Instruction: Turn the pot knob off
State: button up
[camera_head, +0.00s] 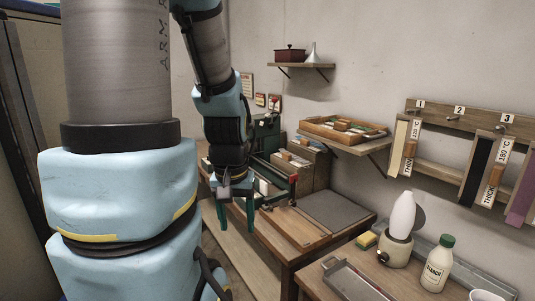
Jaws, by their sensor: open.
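A small cream-coloured pot-like appliance (395,250) stands on the right bench, with a white cone-shaped piece on top and a dark round disc behind it. A small dark red lidded pot (290,56) sits on the high wall shelf. My gripper (237,224) hangs with its green fingers pointing down, apart and empty. It is in front of the middle bench, well to the left of the cream appliance and touching neither pot.
A wooden tray (342,130) stands on a wall shelf. Strips hang from a numbered rack (458,116). A grey mat (335,212) lies bare on the middle bench.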

aim_at(383, 256)
jog(key=z, duration=1.4)
jog(key=k+u, duration=0.2)
jog(key=u, duration=0.2)
jog(key=k+u, duration=0.15)
jog(key=u, duration=0.2)
jog(key=k+j+u, duration=0.1)
jog(key=u, duration=0.3)
jog(key=k+j+u, duration=0.15)
jog(key=u, duration=0.2)
jog(key=k+j, duration=0.05)
jog(key=k, duration=0.05)
